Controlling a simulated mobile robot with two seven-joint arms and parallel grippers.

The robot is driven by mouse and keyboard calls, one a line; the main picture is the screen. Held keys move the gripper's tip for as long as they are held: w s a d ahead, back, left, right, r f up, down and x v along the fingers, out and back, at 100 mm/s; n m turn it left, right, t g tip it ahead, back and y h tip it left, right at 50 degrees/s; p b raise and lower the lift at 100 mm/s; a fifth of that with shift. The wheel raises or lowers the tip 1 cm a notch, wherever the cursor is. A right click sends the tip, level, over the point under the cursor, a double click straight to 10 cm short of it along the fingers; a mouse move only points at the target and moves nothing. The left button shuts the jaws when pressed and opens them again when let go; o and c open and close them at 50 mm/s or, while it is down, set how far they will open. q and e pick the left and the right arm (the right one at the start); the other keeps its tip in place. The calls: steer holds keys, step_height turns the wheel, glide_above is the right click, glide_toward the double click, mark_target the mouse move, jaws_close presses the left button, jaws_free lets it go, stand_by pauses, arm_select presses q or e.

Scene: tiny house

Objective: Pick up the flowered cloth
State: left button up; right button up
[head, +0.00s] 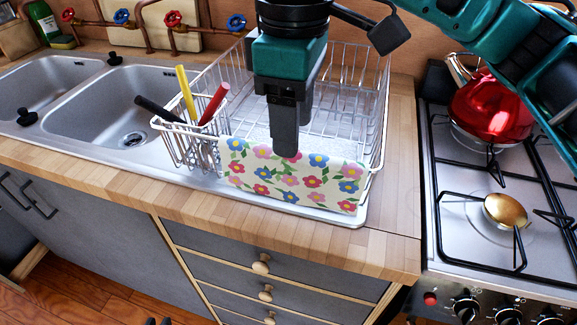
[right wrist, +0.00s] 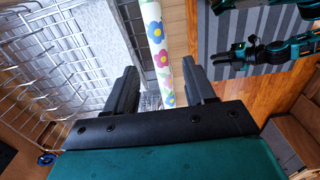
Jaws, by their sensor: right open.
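The flowered cloth (head: 292,182), white with pink, red, blue and yellow flowers, hangs over the front edge of the wire dish rack (head: 350,100). My right gripper (head: 287,150) points down at the cloth's top edge. In the right wrist view the open fingers of my right gripper (right wrist: 162,88) have the edge of the cloth (right wrist: 155,40) between them, with gaps on both sides. Small dark tips at the bottom edge of the head view look like my left gripper (head: 158,321), low in front of the drawers; its jaws are too little shown to judge.
A cutlery holder (head: 195,140) with black, yellow and red handles stands left of the cloth. The double sink (head: 115,100) is further left. A stove (head: 480,200) with a red kettle (head: 492,108) is at the right. Wooden counter runs along the front.

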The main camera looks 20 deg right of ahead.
mark_target(291, 171)
step_height(291, 171, down, 9)
steer(key=shift+w+a+f+b, duration=0.1)
steer(key=shift+b, duration=0.95)
steer(key=shift+c, duration=0.4)
jaws_close()
steer(key=shift+r, duration=0.2)
